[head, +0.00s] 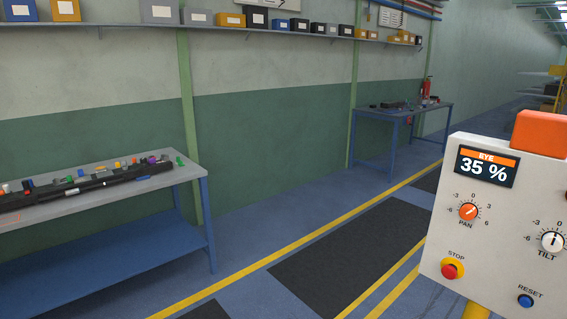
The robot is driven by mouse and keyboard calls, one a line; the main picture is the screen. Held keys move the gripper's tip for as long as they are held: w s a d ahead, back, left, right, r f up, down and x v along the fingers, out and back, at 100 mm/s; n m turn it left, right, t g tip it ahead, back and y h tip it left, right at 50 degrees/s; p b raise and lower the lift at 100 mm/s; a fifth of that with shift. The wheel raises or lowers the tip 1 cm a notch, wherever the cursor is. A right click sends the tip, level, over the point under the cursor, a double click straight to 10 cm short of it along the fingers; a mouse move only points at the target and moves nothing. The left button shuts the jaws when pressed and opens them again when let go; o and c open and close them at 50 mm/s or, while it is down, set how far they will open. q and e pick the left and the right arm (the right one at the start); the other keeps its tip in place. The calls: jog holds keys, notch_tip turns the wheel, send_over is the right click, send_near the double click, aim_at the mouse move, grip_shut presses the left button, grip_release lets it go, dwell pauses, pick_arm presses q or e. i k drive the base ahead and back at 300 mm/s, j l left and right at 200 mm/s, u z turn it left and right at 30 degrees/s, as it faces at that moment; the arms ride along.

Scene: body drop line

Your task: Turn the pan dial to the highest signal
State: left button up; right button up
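The pan dial (468,211) is a small orange knob with a light pointer mark, on a pale control panel (440,245) at the right edge of the head view. Its scale runs from -6 to 6; the mark is too small to read exactly. The display (486,167) above it reads "EYE" and 35 %. The tilt dial (552,241), a white knob with a dark pointer near 0, sits to its right. Neither of my grippers is in view.
A red stop button (449,270) sits below the pan dial and a blue reset button (525,300) at the panel's lower right. A blue-legged workbench (190,172) stands left, another (440,108) farther back. Dark floor mats (350,255) lie left of the panel.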

aim_at(467, 211)
jog(key=z, duration=1.3)
